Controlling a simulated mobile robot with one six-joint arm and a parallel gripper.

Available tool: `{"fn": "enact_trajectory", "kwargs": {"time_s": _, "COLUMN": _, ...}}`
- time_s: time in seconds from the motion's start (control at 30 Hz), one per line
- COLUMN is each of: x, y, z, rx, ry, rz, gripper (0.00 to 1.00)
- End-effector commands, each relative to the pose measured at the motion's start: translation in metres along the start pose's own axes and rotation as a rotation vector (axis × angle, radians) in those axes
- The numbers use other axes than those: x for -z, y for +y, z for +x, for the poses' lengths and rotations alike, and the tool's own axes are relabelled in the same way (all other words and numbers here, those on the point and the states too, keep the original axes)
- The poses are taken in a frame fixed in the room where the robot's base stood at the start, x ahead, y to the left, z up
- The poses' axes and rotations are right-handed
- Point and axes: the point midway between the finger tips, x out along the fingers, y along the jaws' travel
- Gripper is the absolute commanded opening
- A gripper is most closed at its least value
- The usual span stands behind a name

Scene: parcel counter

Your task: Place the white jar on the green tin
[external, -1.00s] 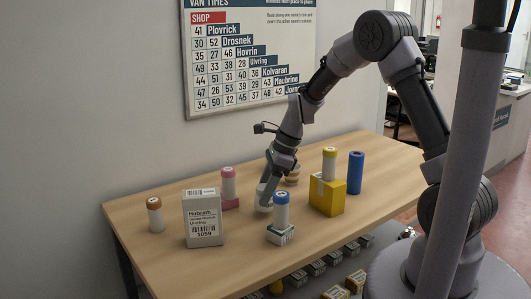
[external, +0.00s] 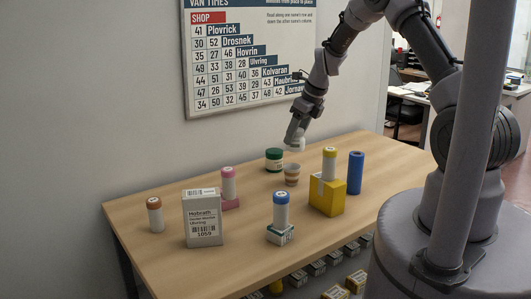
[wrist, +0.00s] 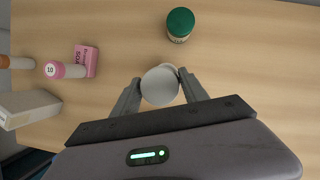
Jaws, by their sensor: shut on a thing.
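My gripper (external: 294,143) is shut on the white jar (external: 297,145) and holds it in the air above the back part of the table. In the wrist view the jar (wrist: 160,86) sits between the two fingertips, seen from above. The green tin (external: 274,159) stands upright on the table, with a green lid and a pale lower band. In the external view it is below and to the left of the jar. In the wrist view the tin (wrist: 180,24) is ahead of the gripper and slightly right, apart from the jar. Its top is bare.
A pink-capped tube (external: 228,184), a white carton (external: 202,218), a blue-capped tube (external: 281,210), a yellow box (external: 327,197) with a yellow-capped tube, and a blue cylinder (external: 355,173) stand around the table (external: 160,260).

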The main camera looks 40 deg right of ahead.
Motion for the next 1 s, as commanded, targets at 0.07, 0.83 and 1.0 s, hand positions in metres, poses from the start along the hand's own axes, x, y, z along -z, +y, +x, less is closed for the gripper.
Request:
{"fn": "enact_trajectory", "kwargs": {"time_s": 0.07, "x": -0.02, "y": -0.012, "z": 0.014, "rx": 0.0, "ry": -0.002, "rz": -0.003, "gripper": 0.07}}
{"fn": "enact_trajectory", "kwargs": {"time_s": 0.83, "x": -0.092, "y": -0.062, "z": 0.094, "rx": -0.003, "ry": 0.002, "rz": -0.003, "gripper": 0.07}}
{"fn": "enact_trajectory", "kwargs": {"time_s": 1.0, "x": -0.093, "y": -0.062, "z": 0.092, "rx": -0.002, "ry": 0.001, "rz": -0.003, "gripper": 0.07}}
